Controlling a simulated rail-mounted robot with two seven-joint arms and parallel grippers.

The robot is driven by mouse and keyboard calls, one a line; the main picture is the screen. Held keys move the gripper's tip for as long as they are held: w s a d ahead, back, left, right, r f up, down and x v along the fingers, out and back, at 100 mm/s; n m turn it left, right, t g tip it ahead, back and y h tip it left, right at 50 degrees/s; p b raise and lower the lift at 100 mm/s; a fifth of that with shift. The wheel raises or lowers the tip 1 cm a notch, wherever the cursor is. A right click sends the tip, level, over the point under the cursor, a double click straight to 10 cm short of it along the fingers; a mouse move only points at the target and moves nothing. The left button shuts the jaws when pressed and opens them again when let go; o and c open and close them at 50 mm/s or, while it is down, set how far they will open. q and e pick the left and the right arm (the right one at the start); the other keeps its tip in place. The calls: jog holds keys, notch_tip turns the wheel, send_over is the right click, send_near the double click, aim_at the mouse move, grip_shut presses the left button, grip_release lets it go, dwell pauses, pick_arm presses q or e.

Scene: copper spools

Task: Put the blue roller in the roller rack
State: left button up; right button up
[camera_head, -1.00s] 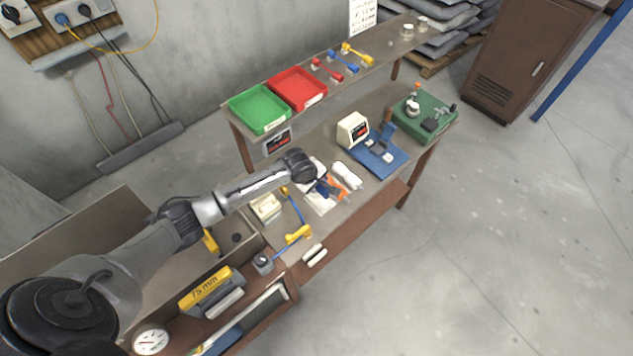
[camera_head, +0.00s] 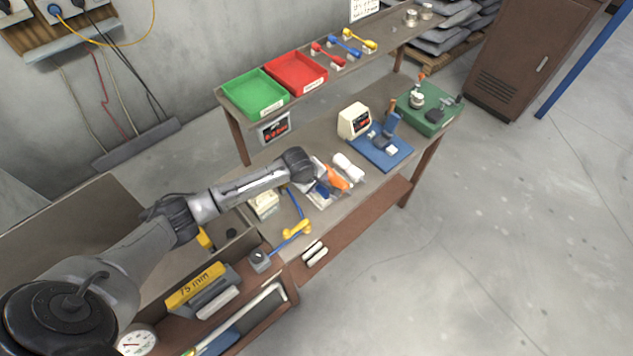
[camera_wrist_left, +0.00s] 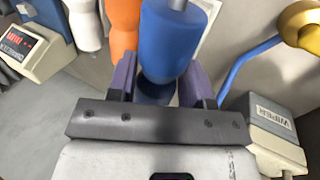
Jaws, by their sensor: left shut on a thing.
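My left gripper (camera_wrist_left: 160,82) shows its two purple fingers on either side of the blue roller (camera_wrist_left: 166,40) in the left wrist view. It is shut on the roller, a thick blue cylinder with a grey end stub. In the head view the end of my left arm is over the bench, and a patch of blue (camera_head: 320,189) shows just beyond it. An orange cylinder (camera_wrist_left: 123,28) and a white one (camera_wrist_left: 85,22) stand out beside the blue roller. I cannot clearly make out the roller rack. My right gripper is not in view.
A wipes box (camera_head: 263,204) and a blue tool with a yellow end (camera_head: 297,230) are close to the gripper. Green (camera_head: 255,93) and red (camera_head: 296,72) trays sit on the upper shelf.

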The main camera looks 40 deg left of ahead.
pick_arm(q)
jog(key=shift+f, duration=0.4)
jog(key=shift+f+b, duration=0.5)
jog(key=shift+f, duration=1.3)
jog(key=o, duration=1.1)
jog(key=shift+o, duration=0.2)
jog(key=p+v, duration=0.1)
jog(key=v, duration=1.2)
jog(key=shift+s+r+p, duration=0.15)
jog(key=shift+r+p, duration=0.15)
jog(key=shift+r, duration=0.05)
